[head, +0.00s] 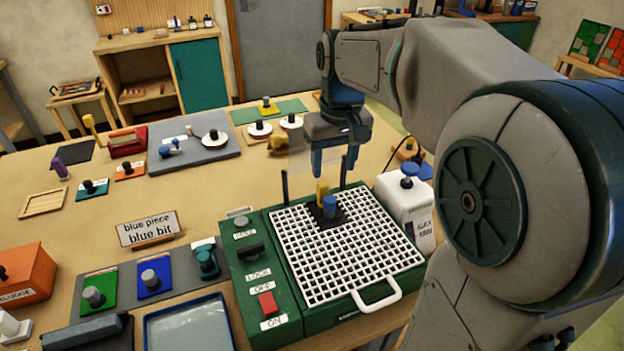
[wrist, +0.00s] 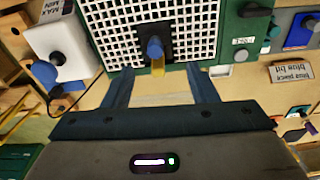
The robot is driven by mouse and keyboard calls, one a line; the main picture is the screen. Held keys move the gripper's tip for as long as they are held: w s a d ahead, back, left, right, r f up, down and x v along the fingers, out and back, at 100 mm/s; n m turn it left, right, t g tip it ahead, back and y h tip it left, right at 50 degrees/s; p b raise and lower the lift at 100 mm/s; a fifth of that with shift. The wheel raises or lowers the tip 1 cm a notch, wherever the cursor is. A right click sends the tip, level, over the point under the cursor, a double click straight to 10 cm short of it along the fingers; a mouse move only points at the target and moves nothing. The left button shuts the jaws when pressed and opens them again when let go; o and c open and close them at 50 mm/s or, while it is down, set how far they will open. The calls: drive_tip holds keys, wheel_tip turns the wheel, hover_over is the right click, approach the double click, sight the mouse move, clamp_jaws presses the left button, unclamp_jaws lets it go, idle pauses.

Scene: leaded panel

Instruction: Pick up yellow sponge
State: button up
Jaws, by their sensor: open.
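My gripper (head: 334,168) hangs over the far side of the white grid, open and empty, fingers pointing down. In the wrist view its two blue fingers (wrist: 159,78) are spread apart. A small upright yellow piece (head: 322,190) stands beside a blue knob (head: 330,207) at a black plate (head: 338,219) on the grid. In the wrist view the yellow piece (wrist: 158,67) lies in line with the gap between the fingers, just below the blue knob (wrist: 154,48). A tan-yellow block (head: 279,142) with a dark knob sits farther back. I cannot tell which is the sponge.
The white grid (head: 380,253) tops a green machine (head: 257,244) with switches. A grey board (head: 194,158) with knobbed pieces lies at back left. Bare wooden table shows left of the gripper.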

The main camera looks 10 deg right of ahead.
hover_over(324, 195)
drive_tip(key=f, duration=0.1)
drive_tip(key=g, duration=0.1)
drive_tip(key=shift+n, duration=0.3)
drive_tip(key=f, duration=0.8)
drive_tip(key=shift+w+f, duration=0.2)
drive_tip(key=shift+f, duration=0.1)
drive_tip(key=shift+w+f+p, duration=0.15)
drive_tip(key=shift+f+p, duration=0.55)
drive_tip(key=shift+f, duration=2.05)
drive_tip(key=c, duration=1)
